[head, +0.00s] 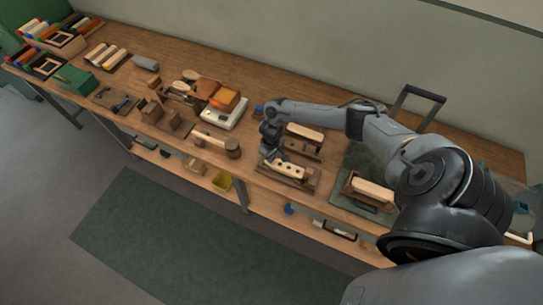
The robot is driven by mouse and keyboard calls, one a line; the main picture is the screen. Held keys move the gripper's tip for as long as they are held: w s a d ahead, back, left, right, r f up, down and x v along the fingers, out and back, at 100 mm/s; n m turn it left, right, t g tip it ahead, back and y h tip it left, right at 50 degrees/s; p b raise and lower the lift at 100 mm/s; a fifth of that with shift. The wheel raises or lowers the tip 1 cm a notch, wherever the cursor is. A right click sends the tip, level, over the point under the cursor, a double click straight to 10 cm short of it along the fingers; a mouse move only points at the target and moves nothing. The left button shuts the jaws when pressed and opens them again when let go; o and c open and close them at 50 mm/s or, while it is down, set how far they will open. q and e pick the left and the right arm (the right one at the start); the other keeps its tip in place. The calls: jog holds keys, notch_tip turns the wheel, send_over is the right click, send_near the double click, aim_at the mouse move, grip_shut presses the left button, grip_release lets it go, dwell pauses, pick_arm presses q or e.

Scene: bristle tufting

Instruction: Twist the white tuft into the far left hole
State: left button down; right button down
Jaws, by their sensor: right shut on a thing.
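A pale wooden block (287,170) with a row of dark holes lies in a brown wooden holder (300,185) near the front edge of the bench. My right gripper (268,157) points down at the left end of this block. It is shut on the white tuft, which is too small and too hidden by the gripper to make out. I cannot tell whether the tuft touches the far left hole. My left gripper is out of view.
The workbench (262,190) drops off in front.

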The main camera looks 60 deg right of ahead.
jog(key=shift+f, duration=0.25)
dwell(0.7)
jog(key=c, duration=1)
grip_release()
jog(key=o, duration=0.3)
jog(key=shift+r, duration=0.1)
